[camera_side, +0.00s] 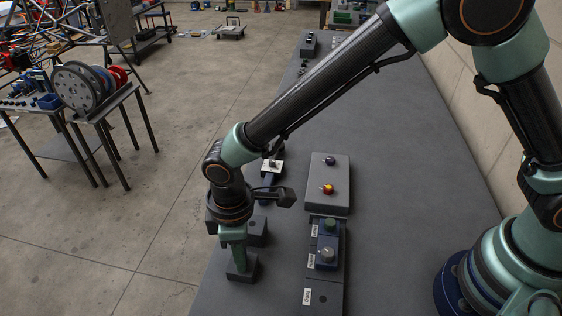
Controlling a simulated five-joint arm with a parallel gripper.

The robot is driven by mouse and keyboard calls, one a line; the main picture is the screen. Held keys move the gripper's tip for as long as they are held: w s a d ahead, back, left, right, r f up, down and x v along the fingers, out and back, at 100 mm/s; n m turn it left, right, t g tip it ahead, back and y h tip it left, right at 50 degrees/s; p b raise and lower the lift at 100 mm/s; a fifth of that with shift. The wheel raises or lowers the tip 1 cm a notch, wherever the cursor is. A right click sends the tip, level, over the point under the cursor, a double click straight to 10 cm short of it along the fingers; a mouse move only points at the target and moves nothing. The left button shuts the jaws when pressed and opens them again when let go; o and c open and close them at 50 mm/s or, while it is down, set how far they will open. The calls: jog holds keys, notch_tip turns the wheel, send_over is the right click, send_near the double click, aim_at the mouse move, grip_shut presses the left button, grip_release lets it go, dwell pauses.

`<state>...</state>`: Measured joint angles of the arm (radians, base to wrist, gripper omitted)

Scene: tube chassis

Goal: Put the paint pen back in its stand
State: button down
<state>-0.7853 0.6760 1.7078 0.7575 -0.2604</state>
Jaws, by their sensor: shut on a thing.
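My gripper (238,264) points straight down at the lower left of the work table, over a small dark block (249,277). It is shut on a slim thing, most likely the paint pen, which the green fingers hide almost wholly. I cannot tell whether that thing still sits in the block. To the right is a long dark stand (334,285) with white labels too small to read surely. A blue section of it holds a green-topped piece and a grey-topped piece. A dark round hole in its nearest part looks empty.
A grey box (329,172) with a red-yellow knob (328,189) and a dark knob stands behind the stand. Dark blocks (257,231) and a piece with a white plate (272,168) lie near my wrist. The table's left edge is close to my gripper. The table right of the stand is clear.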

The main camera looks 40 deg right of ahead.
jog(key=c, duration=0.6)
grip_release()
jog(key=shift+c, duration=0.2)
notch_tip(320, 180, up, 12)
jog(key=shift+r, duration=0.1)
